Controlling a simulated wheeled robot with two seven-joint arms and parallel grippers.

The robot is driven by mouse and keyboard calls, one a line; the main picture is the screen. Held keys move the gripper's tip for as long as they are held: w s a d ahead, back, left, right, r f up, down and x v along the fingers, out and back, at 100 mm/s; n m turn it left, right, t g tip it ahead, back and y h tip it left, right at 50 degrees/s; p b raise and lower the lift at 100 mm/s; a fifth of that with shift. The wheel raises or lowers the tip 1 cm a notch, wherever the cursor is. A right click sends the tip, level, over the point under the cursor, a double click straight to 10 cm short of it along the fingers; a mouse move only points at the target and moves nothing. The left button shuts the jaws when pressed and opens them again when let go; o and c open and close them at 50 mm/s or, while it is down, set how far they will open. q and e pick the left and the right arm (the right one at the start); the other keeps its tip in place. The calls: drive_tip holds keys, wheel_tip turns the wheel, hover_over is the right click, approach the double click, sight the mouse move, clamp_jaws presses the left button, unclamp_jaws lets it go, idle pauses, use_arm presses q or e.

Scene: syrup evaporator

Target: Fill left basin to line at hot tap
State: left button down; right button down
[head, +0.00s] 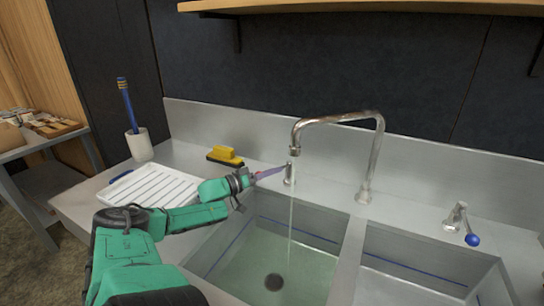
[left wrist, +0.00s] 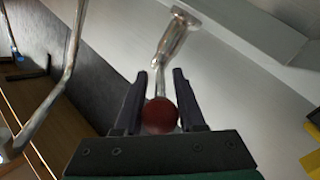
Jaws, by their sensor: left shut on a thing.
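The left basin (head: 225,240) is a steel sink with a blue line around its inside walls. A thin stream of water (head: 291,225) falls into it from the curved spout (head: 378,150). The basin floor looks greenish and the drain (head: 273,281) shows; I cannot tell the exact water level against the line. My left gripper (head: 268,173) is at the hot tap (head: 289,175) behind the left basin. In the left wrist view, its fingers (left wrist: 160,95) are shut on the tap's red knob (left wrist: 160,116), with the metal tap (left wrist: 172,42) beyond. My right gripper is out of view.
A right basin (head: 415,265) and a blue-knobbed tap (head: 460,220) are to the right. A white drying rack (head: 155,187), a yellow-and-black scrubber (head: 225,156) and a cup (head: 139,144) with a blue brush (head: 127,105) stand on the left counter. A shelf (head: 370,7) hangs above.

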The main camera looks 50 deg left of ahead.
use_arm(q)
drive_tip(key=c, duration=0.5)
unclamp_jaws()
drive_tip(key=shift+a, duration=0.1)
drive_tip(key=shift+r, duration=0.1)
